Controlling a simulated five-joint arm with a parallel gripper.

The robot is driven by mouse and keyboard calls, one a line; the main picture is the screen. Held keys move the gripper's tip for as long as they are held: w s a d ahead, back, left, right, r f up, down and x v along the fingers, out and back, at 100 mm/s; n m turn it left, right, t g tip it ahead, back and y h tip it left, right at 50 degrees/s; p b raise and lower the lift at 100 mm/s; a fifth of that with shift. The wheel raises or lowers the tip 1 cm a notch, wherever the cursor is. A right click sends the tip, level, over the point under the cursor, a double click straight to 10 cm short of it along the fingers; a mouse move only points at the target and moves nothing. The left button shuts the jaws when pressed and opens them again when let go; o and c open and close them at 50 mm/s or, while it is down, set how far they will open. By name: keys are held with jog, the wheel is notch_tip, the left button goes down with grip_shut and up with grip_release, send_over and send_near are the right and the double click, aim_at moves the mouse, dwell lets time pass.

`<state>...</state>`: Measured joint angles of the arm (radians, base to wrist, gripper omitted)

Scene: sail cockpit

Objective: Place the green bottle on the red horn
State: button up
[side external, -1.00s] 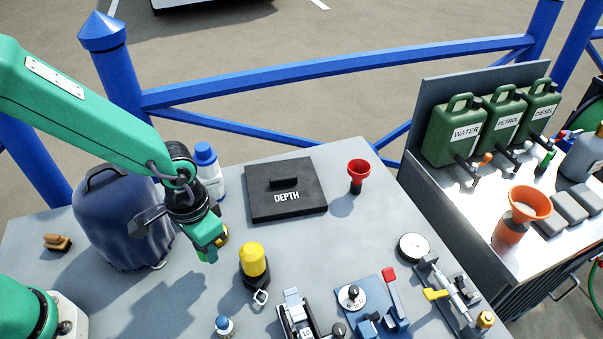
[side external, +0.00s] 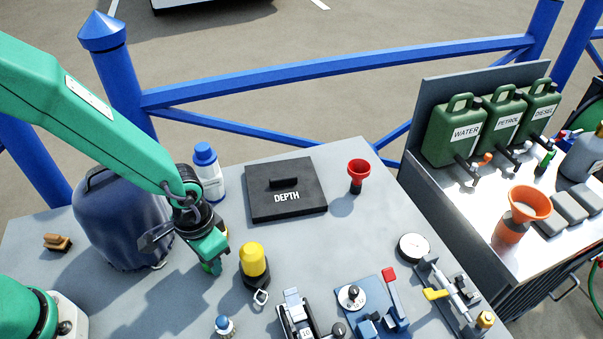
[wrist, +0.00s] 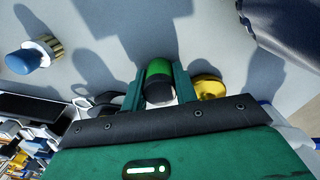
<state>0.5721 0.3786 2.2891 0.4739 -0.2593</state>
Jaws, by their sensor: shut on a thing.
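The green bottle (wrist: 158,69), with a dark band and a pale part below, is between my gripper's fingers in the wrist view. My gripper (wrist: 155,90) is shut on it. In the side view my gripper (side external: 211,264) is low over the left part of the table, left of the yellow-topped black item; the bottle is mostly hidden there by the fingers. Whether the bottle touches the table is unclear. The red horn (side external: 358,170) stands upright, wide mouth up, at the table's back right, well away from my gripper. The horn is not in the wrist view.
The yellow-topped item (side external: 253,262) stands close right of my gripper. Fittings crowd the front right.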

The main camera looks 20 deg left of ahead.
jog(key=o, duration=1.1)
jog(key=shift+c, duration=0.2)
jog(key=shift+r, duration=0.2)
notch_tip(320, 180, up, 12)
jog(key=shift+o, duration=0.4)
